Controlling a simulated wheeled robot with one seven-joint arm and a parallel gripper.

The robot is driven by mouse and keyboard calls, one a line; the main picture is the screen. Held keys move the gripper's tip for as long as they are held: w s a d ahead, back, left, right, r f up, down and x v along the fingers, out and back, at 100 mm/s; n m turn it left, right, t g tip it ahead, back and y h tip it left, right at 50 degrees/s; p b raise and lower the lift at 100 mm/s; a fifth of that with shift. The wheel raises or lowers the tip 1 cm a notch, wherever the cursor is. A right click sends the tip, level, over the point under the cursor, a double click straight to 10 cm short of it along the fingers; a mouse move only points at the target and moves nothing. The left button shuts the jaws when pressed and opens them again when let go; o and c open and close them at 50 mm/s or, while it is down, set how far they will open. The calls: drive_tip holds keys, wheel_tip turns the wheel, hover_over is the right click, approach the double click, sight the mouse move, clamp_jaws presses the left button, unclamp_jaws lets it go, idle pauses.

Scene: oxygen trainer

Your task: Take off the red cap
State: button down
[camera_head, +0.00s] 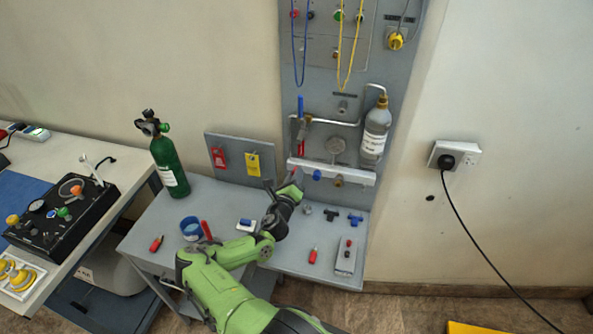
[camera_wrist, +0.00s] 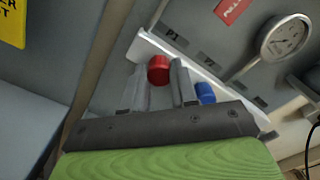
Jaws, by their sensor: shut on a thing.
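The red cap (camera_wrist: 158,69) is a short round cap at the white bar (camera_wrist: 218,85), by the P1 label in the wrist view. My gripper (camera_wrist: 159,78) is shut on it, one grey finger on each side. The cap's lower part is hidden between the fingers. In the head view, my gripper (camera_head: 292,185) is at the left end of the white bar (camera_head: 357,178), and the cap is mostly hidden by it. I cannot tell whether the cap is still seated on its port.
A blue cap (camera_wrist: 205,93) sits close right of my fingers. A round gauge (camera_wrist: 286,37) is on the panel. Below, the grey bench holds loose red pieces (camera_head: 313,256), a small box (camera_head: 346,256) and blue fittings. A green cylinder (camera_head: 168,165) stands left.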

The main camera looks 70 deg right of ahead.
drive_tip(key=shift+n+p, duration=0.45)
drive_tip(key=shift+n, duration=1.35)
drive_tip(key=n, duration=0.6)
drive_tip(key=shift+n, duration=0.4)
drive_tip(key=shift+f, duration=0.1)
drive_tip(key=shift+n, duration=0.6)
drive_tip(key=c, duration=0.9)
unclamp_jaws()
drive_tip(key=shift+a, duration=0.15)
